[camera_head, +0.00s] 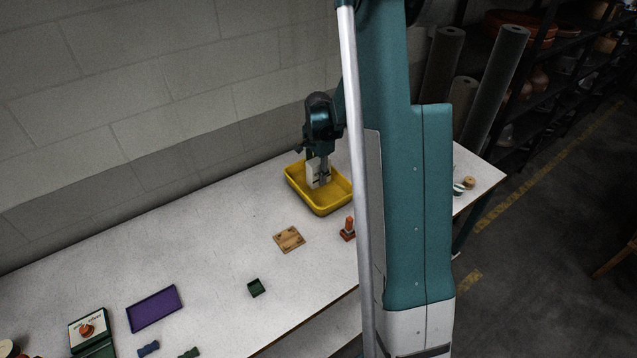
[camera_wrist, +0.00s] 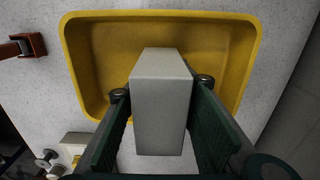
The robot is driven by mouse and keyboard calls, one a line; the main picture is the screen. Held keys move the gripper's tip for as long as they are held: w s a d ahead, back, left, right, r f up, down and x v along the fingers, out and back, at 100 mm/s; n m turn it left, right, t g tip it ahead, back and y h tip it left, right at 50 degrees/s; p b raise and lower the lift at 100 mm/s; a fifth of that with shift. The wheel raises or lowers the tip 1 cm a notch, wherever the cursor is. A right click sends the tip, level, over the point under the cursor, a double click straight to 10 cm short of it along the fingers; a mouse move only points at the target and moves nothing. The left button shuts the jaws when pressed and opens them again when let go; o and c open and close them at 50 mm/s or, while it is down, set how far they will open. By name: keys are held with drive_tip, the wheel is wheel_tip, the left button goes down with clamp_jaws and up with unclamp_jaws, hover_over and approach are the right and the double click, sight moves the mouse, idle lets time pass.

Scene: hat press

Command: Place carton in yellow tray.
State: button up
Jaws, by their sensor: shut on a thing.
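The carton (camera_wrist: 162,105) is a pale grey-white box held between the two green fingers of my gripper (camera_wrist: 162,90) in the wrist view. In the head view the carton (camera_head: 313,172) shows as a small white block at my gripper (camera_head: 320,176), over the yellow tray. The yellow tray (camera_head: 319,208) stands on the white table near the wall; its rim (camera_wrist: 66,55) frames the carton in the wrist view. My gripper is shut on the carton. I cannot tell whether the carton's underside touches the tray floor.
A wooden square (camera_head: 289,239) and an orange-topped object (camera_head: 348,229) are near the tray. A small dark green box (camera_head: 256,288), a purple tray (camera_head: 154,308) and a green-edged box (camera_head: 89,330) lie further left. Small round items (camera_head: 468,183) sit at the right table end.

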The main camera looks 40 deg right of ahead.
sight(318, 161)
drive_tip(key=shift+f, duration=1.85)
drive_tip(key=shift+f, duration=0.15)
drive_tip(key=o, duration=0.9)
drive_tip(key=shift+o, duration=0.3)
drive_tip(key=shift+r, duration=6.15)
drive_tip(key=shift+r, duration=0.1)
